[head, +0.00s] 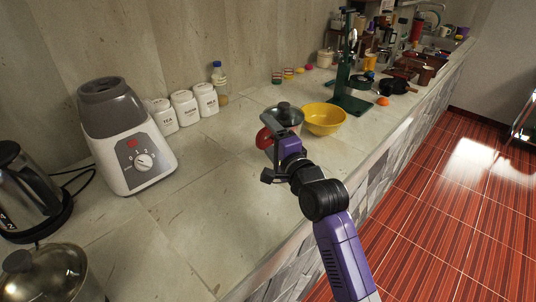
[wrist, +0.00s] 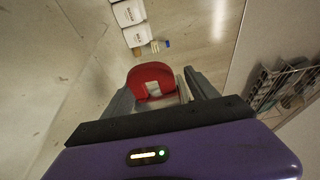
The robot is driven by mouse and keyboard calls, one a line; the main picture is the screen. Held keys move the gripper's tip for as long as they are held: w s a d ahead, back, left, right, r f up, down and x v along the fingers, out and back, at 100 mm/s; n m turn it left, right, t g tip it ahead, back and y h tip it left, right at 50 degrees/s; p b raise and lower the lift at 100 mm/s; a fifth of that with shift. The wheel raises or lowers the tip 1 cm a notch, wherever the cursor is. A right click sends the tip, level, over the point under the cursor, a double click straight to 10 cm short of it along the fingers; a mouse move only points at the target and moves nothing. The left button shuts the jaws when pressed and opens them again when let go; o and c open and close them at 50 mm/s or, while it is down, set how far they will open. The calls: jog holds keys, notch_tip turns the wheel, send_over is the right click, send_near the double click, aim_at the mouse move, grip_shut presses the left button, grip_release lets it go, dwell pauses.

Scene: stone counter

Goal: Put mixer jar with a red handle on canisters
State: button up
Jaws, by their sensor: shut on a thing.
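The mixer jar (head: 287,115) has a dark top, a pale body and a red handle (head: 264,138). It is at the counter's middle, just beyond my gripper (head: 276,156), which hides part of it. In the wrist view the red handle (wrist: 152,72) shows between the two fingers of my gripper (wrist: 160,95), which is shut on the jar. I cannot tell whether the jar touches the counter. Three white canisters (head: 184,107) with dark lettering stand in a row by the wall, left of the jar. Two of them show at the top of the wrist view (wrist: 128,13).
A yellow bowl (head: 324,118) sits close to the jar's right. A white and grey mixer base (head: 140,157) stands left of the canisters, and a bottle (head: 219,82) behind them. A green stand (head: 348,80) is farther back. Counter in front of the canisters is clear.

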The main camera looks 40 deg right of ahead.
jog(key=shift+f+b, duration=0.45)
jog(key=shift+f, duration=2.4)
jog(key=shift+f, duration=0.1)
jog(key=o, duration=1.5)
jog(key=shift+f, duration=0.15)
jog(key=shift+o, duration=0.2)
jog(key=shift+s, duration=0.1)
jog(key=v, duration=1.1)
jog(key=shift+s+a+b, duration=0.15)
jog(key=shift+s+b, duration=0.15)
jog(key=shift+s, duration=0.05)
